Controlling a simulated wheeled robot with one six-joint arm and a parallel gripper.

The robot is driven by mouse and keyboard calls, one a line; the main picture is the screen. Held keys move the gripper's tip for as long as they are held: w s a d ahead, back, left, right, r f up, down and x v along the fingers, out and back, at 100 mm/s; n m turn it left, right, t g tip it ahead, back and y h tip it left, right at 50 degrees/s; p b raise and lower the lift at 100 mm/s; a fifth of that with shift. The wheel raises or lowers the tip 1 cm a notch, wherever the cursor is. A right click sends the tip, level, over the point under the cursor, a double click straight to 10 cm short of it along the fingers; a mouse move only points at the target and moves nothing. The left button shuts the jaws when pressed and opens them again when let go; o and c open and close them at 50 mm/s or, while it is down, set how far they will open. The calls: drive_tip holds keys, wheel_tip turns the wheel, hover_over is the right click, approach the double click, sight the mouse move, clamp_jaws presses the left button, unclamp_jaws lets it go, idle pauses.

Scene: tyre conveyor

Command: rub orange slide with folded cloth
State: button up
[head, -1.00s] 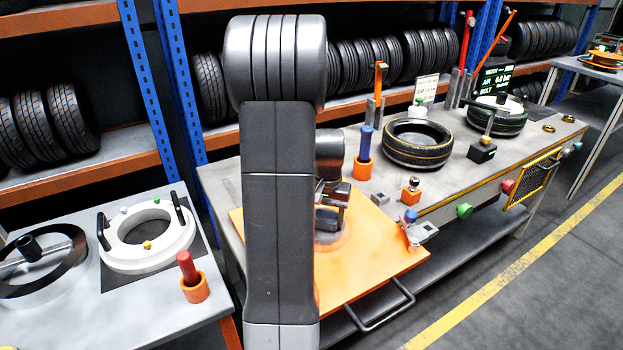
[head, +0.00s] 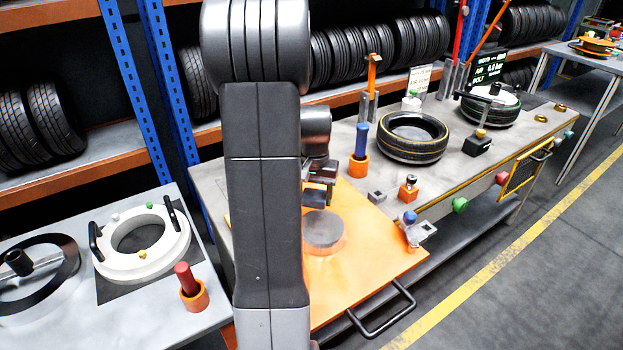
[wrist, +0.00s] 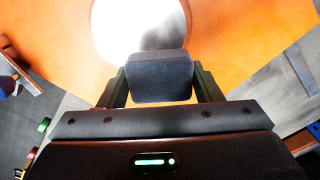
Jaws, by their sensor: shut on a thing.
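The orange slide (head: 378,262) is a flat orange plate with a black handle at its front edge. A round grey patch (head: 325,229) lies on it; in the wrist view this patch is mostly glaring white. My gripper (head: 318,198) is above the slide, just behind the grey patch. In the wrist view my gripper (wrist: 158,88) is shut on a dark grey padded block, the folded cloth (wrist: 158,75). My arm hides the slide's left part.
An orange cup with a blue handle (head: 360,150) stands behind the slide. A small metal fixture with a blue knob (head: 417,230) sits at its right corner. A tyre (head: 412,137) lies farther back. A white ring (head: 140,243) is on the left table.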

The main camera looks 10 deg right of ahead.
drive_tip(key=shift+r+p, duration=1)
drive_tip(key=shift+r, duration=0.75)
drive_tip(key=shift+s, duration=0.15)
